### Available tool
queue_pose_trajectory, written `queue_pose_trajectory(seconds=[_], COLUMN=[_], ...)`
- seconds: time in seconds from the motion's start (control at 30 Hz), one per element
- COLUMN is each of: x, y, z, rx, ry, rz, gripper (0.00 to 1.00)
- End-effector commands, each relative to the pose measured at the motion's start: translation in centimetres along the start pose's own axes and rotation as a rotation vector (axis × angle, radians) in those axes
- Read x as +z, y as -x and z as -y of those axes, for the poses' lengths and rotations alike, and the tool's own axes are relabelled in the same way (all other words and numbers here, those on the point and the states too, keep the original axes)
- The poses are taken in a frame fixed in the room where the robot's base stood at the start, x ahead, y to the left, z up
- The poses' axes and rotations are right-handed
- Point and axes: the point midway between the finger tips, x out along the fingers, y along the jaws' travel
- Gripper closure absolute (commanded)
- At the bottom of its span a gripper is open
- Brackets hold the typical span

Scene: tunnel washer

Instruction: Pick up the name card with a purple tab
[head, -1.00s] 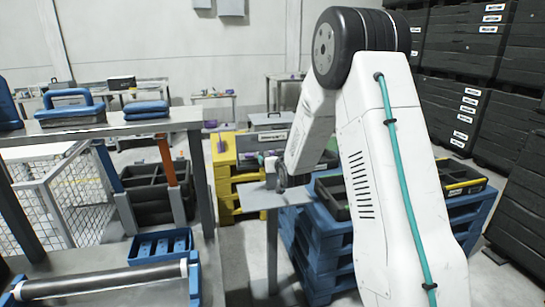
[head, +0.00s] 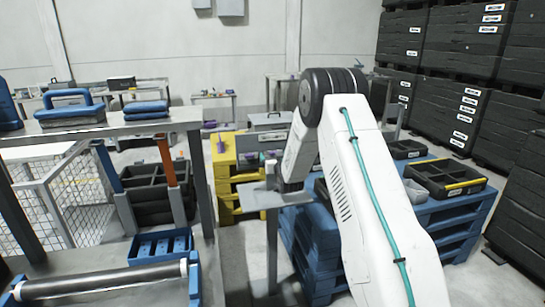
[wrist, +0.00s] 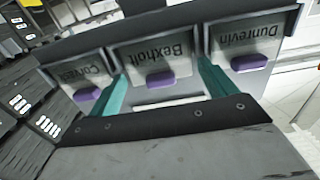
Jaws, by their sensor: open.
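Three name cards show upside down side by side in the wrist view, each with a purple tab: Bexholt (wrist: 160,54) in the middle, Dunrevin (wrist: 243,40) at the right, and one starting with C (wrist: 82,75) at the left, its name hard to read. They sit in a grey holder (wrist: 190,22). My gripper (wrist: 156,62) is open, its teal fingers on either side of the Bexholt card and its purple tab (wrist: 160,80). Nothing is visibly held. I cannot tell whether the fingers touch the holder. In the head view the gripper and cards are not clearly visible.
A small grey stand (head: 262,197) is close to my wrist in the head view. Blue pallets (head: 440,210) with black trays (head: 445,176) stand to the right. A yellow unit (head: 222,160) stands behind. A bench (head: 150,125) is at the left.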

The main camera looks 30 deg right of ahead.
Motion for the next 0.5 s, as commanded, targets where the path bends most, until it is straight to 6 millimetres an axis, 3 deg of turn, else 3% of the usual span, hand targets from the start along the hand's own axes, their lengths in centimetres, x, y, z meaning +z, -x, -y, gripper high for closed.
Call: queue_pose_trajectory(seconds=[0.2, 0.3, 0.33, 0.5], x=[0.02, 0.01, 0.01, 0.0], y=[-0.09, -0.08, -0.08, -0.07], z=[-0.01, -0.02, -0.02, -0.01], rx=[0.0, 0.0, 0.0, 0.0], ry=[0.0, 0.0, 0.0, 0.0], rz=[0.001, 0.001, 0.001, 0.001], gripper=[0.16, 0.44, 0.49, 0.53])
